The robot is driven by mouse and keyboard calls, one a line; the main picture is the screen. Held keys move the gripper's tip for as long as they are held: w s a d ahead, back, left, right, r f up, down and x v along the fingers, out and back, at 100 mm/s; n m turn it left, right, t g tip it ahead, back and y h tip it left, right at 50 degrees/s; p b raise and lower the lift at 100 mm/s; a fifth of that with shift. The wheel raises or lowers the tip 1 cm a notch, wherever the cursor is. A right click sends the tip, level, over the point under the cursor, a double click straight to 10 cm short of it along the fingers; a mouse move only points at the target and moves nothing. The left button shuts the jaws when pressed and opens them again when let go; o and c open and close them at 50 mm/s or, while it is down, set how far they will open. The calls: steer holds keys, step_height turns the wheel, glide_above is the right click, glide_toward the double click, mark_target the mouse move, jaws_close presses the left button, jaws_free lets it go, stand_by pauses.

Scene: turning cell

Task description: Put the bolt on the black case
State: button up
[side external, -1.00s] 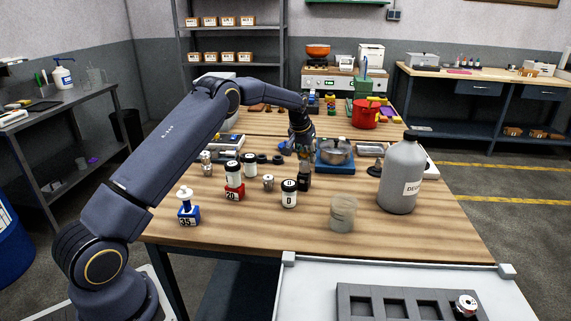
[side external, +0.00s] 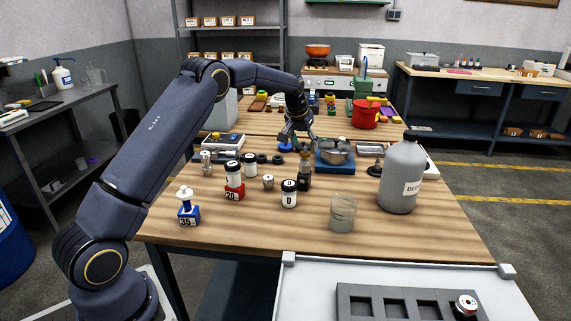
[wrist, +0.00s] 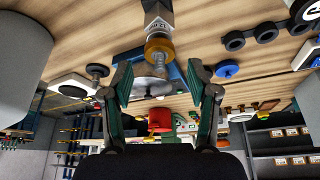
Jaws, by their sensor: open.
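The black case (side external: 304,183), a small dark block, stands on the wooden table beside the metal bowl. A brass-and-grey piece (side external: 305,159), apparently the bolt, stands upright on it. My gripper (side external: 297,138) is above and slightly behind the piece in the side view. In the wrist view, my gripper (wrist: 160,78) has its fingers spread apart with nothing held between them. The exact contact under the piece is too small to tell.
A white-lidded jar (side external: 289,194), a small metal part (side external: 268,182) and a glass beaker (side external: 342,214) stand in front. A large grey bottle (side external: 402,178) is at right. The front-left tabletop is partly clear.

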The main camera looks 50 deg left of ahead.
steer(key=s+d+r+m, duration=0.1)
steer(key=s+d+r, duration=0.35)
steer(key=r, duration=0.25)
steer(key=s+d+r, duration=0.4)
steer(key=s+r, duration=0.1)
steer(key=r, duration=0.2)
steer(key=s+d+r+m+t+h, duration=0.1)
steer(key=s+d, duration=0.2)
steer(key=s, duration=0.2)
steer(key=s+d+r, duration=0.2)
steer(key=s+d, duration=0.1)
steer(key=s, duration=0.2)
steer(key=s+d+f+m, duration=0.1)
steer(key=s+d+f, duration=0.2)
steer(key=s, duration=0.7)
steer(key=s+d+f+m, duration=0.1)
steer(key=s+d+f, duration=0.2)
steer(key=s, duration=0.7)
steer(key=shift+m+h, duration=0.3)
steer(key=shift+h, duration=0.1)
steer(key=shift+s, duration=0.1)
